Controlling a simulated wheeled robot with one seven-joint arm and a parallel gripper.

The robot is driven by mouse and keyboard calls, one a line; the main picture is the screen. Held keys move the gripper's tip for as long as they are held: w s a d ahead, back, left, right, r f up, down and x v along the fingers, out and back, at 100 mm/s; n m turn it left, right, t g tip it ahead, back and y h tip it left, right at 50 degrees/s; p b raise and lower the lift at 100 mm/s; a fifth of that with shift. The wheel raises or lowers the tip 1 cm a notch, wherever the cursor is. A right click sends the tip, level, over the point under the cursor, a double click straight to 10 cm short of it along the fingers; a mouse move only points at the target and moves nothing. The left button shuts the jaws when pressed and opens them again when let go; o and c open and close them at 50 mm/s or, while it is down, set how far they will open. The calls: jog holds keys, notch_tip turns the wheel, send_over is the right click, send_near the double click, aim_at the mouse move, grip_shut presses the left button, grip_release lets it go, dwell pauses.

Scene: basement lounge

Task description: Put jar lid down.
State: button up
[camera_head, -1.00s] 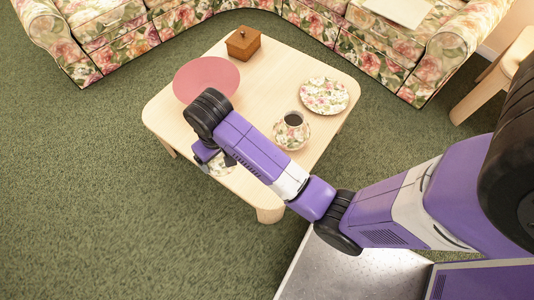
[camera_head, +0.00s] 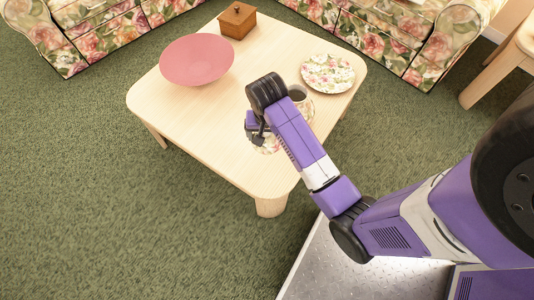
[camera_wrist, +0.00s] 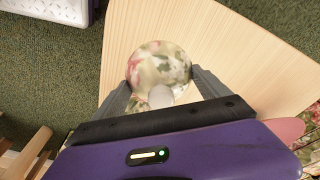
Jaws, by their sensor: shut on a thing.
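The jar lid (camera_wrist: 158,62) is round, floral and pale, with a whitish knob. In the wrist view it sits between the two fingers of my gripper (camera_wrist: 163,82), which is shut on it. In the head view, my gripper (camera_head: 258,136) is over the near right part of the coffee table, and part of the lid (camera_head: 267,147) shows below it. A floral jar or cup (camera_head: 299,93) with a dark opening stands just behind and to the right, partly hidden by my arm. I cannot tell whether the lid touches the tabletop.
The pale wood table (camera_head: 200,120) holds a pink bowl (camera_head: 197,59), a wooden box (camera_head: 237,20) and a floral plate (camera_head: 328,73). Its left and front parts are clear. Floral sofas (camera_head: 100,30) stand behind. A wooden chair or stool (camera_head: 500,65) is at right.

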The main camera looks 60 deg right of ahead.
notch_tip(320, 180, down, 14)
jog(key=b, duration=0.3)
jog(key=shift+r, duration=0.1)
jog(key=shift+b, duration=0.3)
jog(key=o, duration=1.5)
